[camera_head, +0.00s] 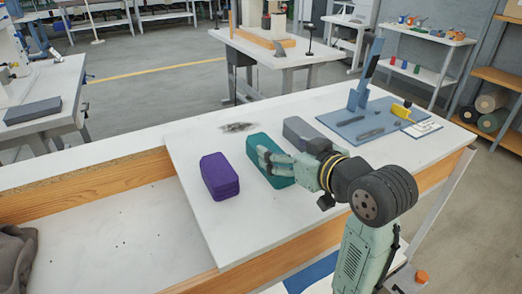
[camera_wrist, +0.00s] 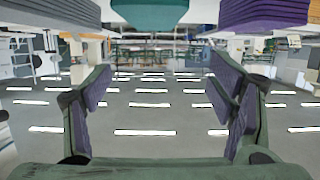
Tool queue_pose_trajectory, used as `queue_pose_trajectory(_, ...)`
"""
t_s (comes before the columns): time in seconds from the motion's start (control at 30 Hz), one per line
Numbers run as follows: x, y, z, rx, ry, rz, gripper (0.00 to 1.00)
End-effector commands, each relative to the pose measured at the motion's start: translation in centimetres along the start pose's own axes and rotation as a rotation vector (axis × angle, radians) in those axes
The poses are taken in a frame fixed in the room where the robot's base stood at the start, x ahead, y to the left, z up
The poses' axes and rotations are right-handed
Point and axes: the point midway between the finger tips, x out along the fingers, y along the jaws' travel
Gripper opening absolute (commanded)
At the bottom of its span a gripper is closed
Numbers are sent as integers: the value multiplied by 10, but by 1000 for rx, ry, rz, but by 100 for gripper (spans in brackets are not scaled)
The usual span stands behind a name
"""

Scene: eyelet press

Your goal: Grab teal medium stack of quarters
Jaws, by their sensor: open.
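The teal medium stack (camera_head: 281,181) lies on the white worktop between a purple stack and a grey stack. It also shows at the top middle of the wrist view (camera_wrist: 150,12), cut off by the picture edge. My gripper (camera_head: 264,158) appears over or beside the teal stack in the head view and hides part of it. In the wrist view my gripper (camera_wrist: 158,88) has its two fingers wide apart, with nothing between them. Whether the fingers touch the teal stack cannot be told.
The purple stack (camera_head: 219,176) stands close on the left and the grey stack (camera_head: 299,130) close on the right. A small dark pile (camera_head: 237,127) lies behind. A blue mat (camera_head: 364,121) with tools lies to the right. The worktop's front left is clear.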

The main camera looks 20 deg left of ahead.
Motion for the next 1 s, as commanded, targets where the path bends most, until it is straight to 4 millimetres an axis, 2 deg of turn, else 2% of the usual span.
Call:
queue_pose_trajectory(0.07,-10,10,18,11,-57,9,77)
queue_pose_trajectory(0.17,-7,13,27,18,-90,7,77)
queue_pose_trajectory(0.4,30,13,31,18,-94,5,77)
queue_pose_trajectory(0.63,48,13,31,17,-93,6,77)
queue_pose_trajectory(0.83,79,13,32,17,-93,6,77)
queue_pose_trajectory(1.0,92,13,34,15,-91,8,77)
